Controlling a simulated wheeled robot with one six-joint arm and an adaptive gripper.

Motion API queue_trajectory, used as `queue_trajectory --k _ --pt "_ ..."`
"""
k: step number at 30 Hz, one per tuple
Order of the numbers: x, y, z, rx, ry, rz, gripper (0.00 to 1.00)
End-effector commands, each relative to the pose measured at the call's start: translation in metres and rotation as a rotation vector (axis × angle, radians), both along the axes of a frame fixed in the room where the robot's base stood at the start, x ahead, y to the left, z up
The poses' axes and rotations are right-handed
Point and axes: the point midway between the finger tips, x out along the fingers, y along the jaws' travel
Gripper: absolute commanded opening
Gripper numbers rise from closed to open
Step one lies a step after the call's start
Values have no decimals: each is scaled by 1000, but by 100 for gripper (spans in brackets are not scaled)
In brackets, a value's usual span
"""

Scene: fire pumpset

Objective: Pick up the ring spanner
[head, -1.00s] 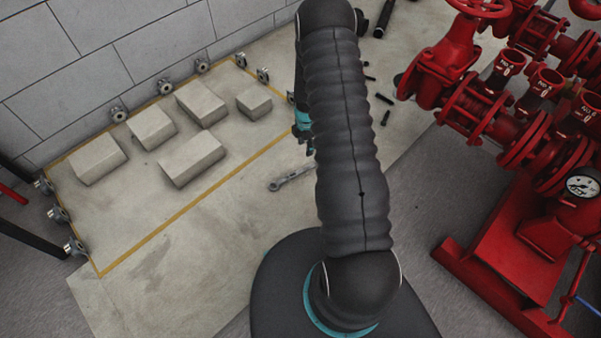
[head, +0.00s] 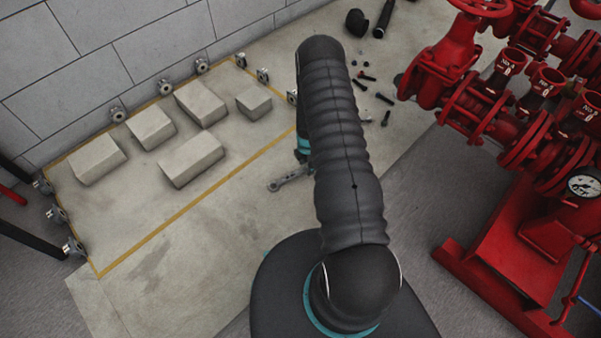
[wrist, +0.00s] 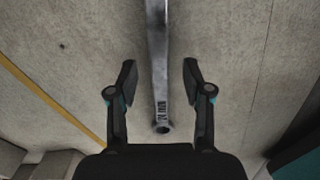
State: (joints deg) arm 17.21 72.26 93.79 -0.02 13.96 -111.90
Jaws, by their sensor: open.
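The ring spanner (head: 290,179) is a grey metal tool lying on the pale concrete slab, left of my arm in the head view. My arm hides its far part there. In the wrist view the spanner's shaft (wrist: 157,60) runs from the top edge down to a small holed end between the fingers. My gripper (wrist: 160,78) is open, one finger on each side of the shaft, with a gap to it on both sides. I cannot tell the height of the fingertips above the slab. In the head view the fingers are hidden behind my arm.
Several concrete blocks (head: 192,159) stand inside a yellow line on the left, ringed by small metal fittings. Loose bolts (head: 384,98) lie beyond my arm. The red pump pipework (head: 500,110) stands on the right.

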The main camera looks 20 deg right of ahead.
Motion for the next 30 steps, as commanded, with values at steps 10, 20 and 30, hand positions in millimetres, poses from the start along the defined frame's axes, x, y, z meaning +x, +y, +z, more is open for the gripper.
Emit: queue_trajectory --k 10,20,30 --pt "1 0 -18 -2 -1 -1 50" --pt "1 0 -18 -1 -1 -1 0" --pt "1 0 -18 -2 -1 -1 0"
